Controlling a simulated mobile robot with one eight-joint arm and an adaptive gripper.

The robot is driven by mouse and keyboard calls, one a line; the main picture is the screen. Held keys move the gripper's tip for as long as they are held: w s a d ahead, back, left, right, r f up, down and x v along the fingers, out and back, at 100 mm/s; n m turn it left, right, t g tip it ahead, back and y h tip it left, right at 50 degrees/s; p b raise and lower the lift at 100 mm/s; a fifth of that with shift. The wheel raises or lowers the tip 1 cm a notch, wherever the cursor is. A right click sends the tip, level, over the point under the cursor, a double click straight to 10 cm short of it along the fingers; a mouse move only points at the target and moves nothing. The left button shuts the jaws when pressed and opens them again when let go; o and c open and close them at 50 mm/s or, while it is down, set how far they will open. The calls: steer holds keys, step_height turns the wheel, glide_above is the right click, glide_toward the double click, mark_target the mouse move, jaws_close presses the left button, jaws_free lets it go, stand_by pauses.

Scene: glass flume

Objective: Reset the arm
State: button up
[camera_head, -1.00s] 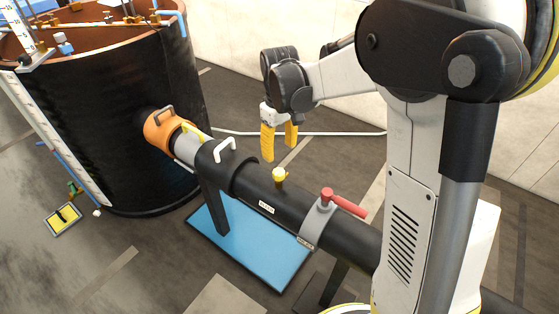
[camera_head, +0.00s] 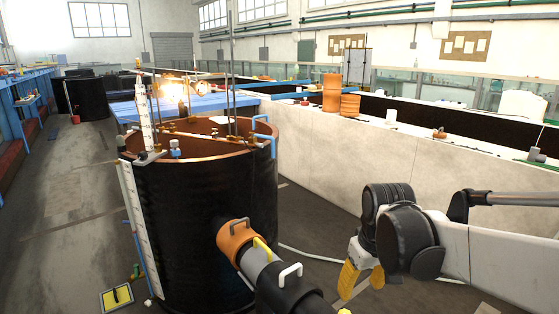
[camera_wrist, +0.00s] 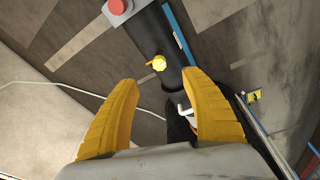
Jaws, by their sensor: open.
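My gripper (camera_head: 362,277) hangs from my arm at the lower right of the head view, to the right of the big black tank. Its two yellow fingers point down. In the wrist view my gripper (camera_wrist: 162,105) has its fingers spread wide with nothing between them. Below it are the floor and a black pipe (camera_wrist: 150,35) with a yellow knob (camera_wrist: 156,63) and a red knob (camera_wrist: 117,6). The gripper touches none of these.
The black tank (camera_head: 200,215) with a copper-coloured rim stands left of my gripper. An orange collar (camera_head: 236,240) and a white handle (camera_head: 290,272) sit on its outlet pipe. A long pale wall (camera_head: 330,165) runs behind my arm. A white hose (camera_head: 310,253) lies on the floor.

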steer(key=s+r+m+t, duration=0.2)
steer(key=s+t, duration=0.3)
steer(key=s, duration=0.8)
steer(key=shift+s+m, duration=0.35)
steer(key=shift+m, duration=0.35)
